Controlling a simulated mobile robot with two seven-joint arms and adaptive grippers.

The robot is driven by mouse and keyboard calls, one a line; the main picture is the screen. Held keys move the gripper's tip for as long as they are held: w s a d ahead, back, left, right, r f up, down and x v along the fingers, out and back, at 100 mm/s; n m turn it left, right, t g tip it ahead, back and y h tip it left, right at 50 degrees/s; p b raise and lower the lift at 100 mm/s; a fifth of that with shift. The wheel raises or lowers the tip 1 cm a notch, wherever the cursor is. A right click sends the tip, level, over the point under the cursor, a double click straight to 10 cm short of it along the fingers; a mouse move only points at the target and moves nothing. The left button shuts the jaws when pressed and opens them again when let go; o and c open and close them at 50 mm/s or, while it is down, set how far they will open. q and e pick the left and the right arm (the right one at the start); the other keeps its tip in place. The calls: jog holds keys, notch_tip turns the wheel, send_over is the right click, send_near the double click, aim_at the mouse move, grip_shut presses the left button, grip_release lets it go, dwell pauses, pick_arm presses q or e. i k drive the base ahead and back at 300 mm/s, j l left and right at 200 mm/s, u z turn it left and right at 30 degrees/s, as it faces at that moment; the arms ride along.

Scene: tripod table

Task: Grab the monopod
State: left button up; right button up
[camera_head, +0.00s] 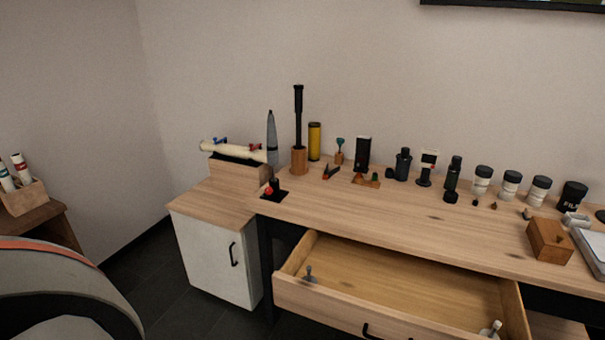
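A tall black pole that looks like the monopod (298,112) stands upright in a round wooden holder (299,161) near the back left of the wooden desk (400,215). Its upper part is thicker than the thin shaft below, and its lower end is hidden in the holder. A grey pointed cylinder (271,135) stands just left of it and a yellow cylinder with dark ends (314,142) just right. Neither of my grippers shows in the head view.
Several small black devices and lidded jars (510,184) line the desk's back. The front drawer (400,275) is open, sticking out, with small items inside. A white cabinet (215,260) stands left, bearing a wooden box (238,172). The desk's middle is mostly clear.

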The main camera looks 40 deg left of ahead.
aim_at(297, 88)
jog(key=u, duration=1.2)
jog(key=i+j+z, duration=0.4)
jog(key=j, duration=0.15)
jog(key=i+j+z, duration=0.15)
jog(key=j+z, duration=0.25)
jog(key=j, duration=0.15)
jog(key=i+j+z, duration=0.15)
jog(key=j+z, duration=0.3)
jog(key=j, duration=0.25)
jog(key=j+z, duration=0.4)
jog(key=j, duration=0.3)
jog(key=j+z, duration=0.4)
jog(key=j, duration=0.3)
